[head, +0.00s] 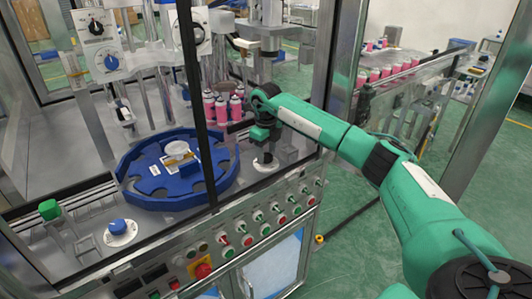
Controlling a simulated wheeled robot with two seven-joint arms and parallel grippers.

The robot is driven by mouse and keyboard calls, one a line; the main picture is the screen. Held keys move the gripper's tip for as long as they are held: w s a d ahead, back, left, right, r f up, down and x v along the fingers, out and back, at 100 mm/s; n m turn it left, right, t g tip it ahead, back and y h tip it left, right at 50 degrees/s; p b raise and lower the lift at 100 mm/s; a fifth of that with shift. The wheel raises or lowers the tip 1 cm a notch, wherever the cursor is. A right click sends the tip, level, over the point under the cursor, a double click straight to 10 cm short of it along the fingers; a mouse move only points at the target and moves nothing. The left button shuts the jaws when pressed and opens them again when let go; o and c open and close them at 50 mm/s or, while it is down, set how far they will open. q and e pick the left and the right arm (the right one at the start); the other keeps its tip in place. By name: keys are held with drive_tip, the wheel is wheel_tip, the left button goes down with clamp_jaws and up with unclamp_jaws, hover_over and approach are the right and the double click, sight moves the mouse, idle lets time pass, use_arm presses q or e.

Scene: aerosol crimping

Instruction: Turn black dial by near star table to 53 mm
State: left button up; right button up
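The blue star table (140,189), a notched wheel, lies flat on the machine bed left of centre. Just right of it is a white round dial plate (266,166) with a small dark knob at its middle, mostly covered by my gripper. My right gripper (265,150) points down directly over this dial, its fingertips at or just above the knob. Whether the fingers touch it or are closed on it cannot be made out. The scale marks are too small to read. My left gripper is not in view.
Several pink cans (221,109) stand behind the star table, near my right gripper. A blue dial (117,227) sits at the front left, and a black dial (96,28) is on the white panel. A metal frame post (193,90) crosses the view. Buttons (265,230) line the front.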

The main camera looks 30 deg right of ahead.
sight(266, 156)
drive_tip(key=shift+o, duration=0.9)
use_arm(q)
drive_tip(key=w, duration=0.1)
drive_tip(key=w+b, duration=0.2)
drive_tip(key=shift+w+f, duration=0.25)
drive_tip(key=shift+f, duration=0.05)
use_arm(e)
wheel_tip(266, 156, up, 14)
drive_tip(key=shift+f, duration=0.1)
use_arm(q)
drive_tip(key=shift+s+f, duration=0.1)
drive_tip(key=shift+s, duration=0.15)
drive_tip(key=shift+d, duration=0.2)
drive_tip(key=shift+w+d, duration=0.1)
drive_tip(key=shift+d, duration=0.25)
